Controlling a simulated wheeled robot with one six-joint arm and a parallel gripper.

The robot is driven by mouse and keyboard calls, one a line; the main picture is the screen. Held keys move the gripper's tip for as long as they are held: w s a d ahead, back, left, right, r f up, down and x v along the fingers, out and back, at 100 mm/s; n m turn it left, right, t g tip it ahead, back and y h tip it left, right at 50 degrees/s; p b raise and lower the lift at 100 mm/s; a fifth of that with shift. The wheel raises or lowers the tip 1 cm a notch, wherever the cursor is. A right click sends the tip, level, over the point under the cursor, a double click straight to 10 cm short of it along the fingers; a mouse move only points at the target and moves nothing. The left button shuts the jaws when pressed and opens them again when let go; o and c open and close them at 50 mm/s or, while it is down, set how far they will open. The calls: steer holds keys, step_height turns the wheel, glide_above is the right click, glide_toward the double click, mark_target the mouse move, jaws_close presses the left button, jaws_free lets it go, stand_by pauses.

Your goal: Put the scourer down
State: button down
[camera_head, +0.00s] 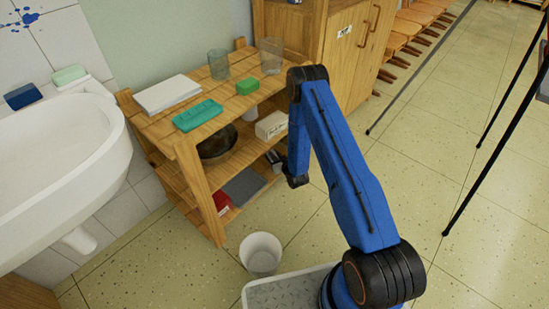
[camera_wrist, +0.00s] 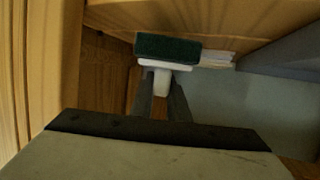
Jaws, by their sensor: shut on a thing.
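The scourer (camera_wrist: 168,47) shows in the wrist view as a dark green pad on a white holder with a short stem. My gripper (camera_wrist: 162,88) is shut on the white stem, with its two grey fingers on either side. The pad faces away from my gripper, close to a wooden board at the top of the picture. In the head view my blue arm reaches down to the right front of the wooden shelf unit (camera_head: 196,170). I cannot make out the scourer clearly there.
A white box (camera_head: 271,125) and a dark bowl (camera_head: 216,146) sit below. A white bin (camera_head: 260,253) stands on the floor.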

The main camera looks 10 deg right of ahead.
steer(key=shift+f, duration=0.85)
steer(key=shift+f, duration=0.15)
steer(key=c, duration=1.7)
jaws_free()
steer(key=shift+r, duration=0.2)
steer(key=v, duration=1.2)
steer(key=shift+d+f, duration=0.1)
